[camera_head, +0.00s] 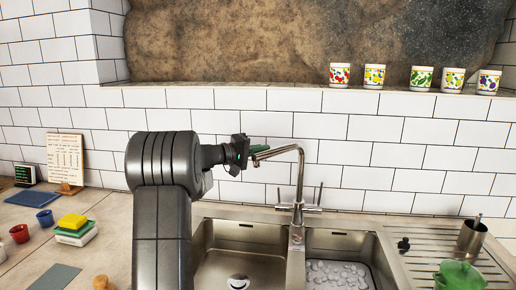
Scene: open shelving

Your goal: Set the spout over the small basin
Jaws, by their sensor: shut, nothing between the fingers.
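The steel tap (299,185) stands at the back of the sink, between two basins. Its spout (278,152) points left, with its tip over the left side of the sink. The left basin (215,240) has a drain in its floor. The right basin (375,250) looks smaller and holds a layer of pale rounded pieces. My gripper (272,150) is shut and empty, at spout height. Its dark green fingers point right, close to the spout and partly overlapping it in the picture. I cannot tell whether they touch.
Several patterned cups (374,77) stand on the ledge behind. A steel cup (472,235) and a green pot (459,276) are on the drainer at right. Sponges (74,224), red (20,233) and blue cups (45,218) lie on the left counter.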

